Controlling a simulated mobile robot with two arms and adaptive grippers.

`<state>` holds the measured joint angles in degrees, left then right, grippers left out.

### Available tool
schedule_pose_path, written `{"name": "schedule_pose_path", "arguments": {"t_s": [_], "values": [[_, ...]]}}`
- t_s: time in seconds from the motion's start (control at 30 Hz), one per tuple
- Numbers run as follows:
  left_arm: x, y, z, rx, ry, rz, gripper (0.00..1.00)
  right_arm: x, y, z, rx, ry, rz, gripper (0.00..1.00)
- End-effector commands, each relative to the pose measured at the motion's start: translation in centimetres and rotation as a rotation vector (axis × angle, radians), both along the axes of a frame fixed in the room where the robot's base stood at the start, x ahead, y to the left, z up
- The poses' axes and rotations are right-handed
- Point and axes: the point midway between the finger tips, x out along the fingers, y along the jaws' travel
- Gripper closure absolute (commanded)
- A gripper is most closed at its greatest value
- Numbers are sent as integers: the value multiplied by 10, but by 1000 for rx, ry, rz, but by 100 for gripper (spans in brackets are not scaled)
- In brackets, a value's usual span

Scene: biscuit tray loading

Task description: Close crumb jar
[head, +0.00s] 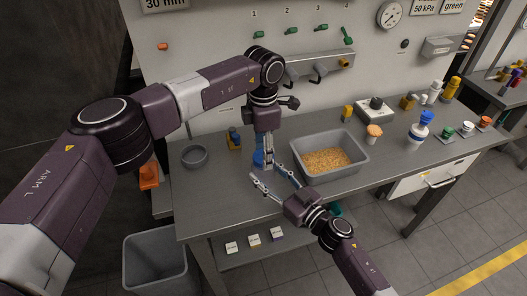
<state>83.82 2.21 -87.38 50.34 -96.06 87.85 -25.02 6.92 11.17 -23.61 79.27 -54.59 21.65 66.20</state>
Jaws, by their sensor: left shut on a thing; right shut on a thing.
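My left gripper (264,163) comes down from above over the bench, its fingers shut on a small blue thing (258,158), which looks like the crumb jar's lid. My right gripper (265,172) reaches in from the lower right, its fingers spread around a thing just below the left fingertips. That thing is probably the jar, but its body is hard to make out between the fingers. The two grippers are very close together. Whether lid and jar touch cannot be told.
A grey bin of crumbs (361,170) stands close right of the grippers. A grey round dish (194,156) lies to the left. The bench's front left is clear.

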Motion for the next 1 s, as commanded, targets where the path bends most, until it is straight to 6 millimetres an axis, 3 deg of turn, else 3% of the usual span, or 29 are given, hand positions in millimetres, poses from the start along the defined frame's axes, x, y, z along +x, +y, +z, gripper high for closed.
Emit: {"name": "schedule_pose_path", "arguments": {"t_s": [1.0], "values": [[1,0,0,2,-2,-1903,65,-1,0,-2,-1,3,0,100]]}}
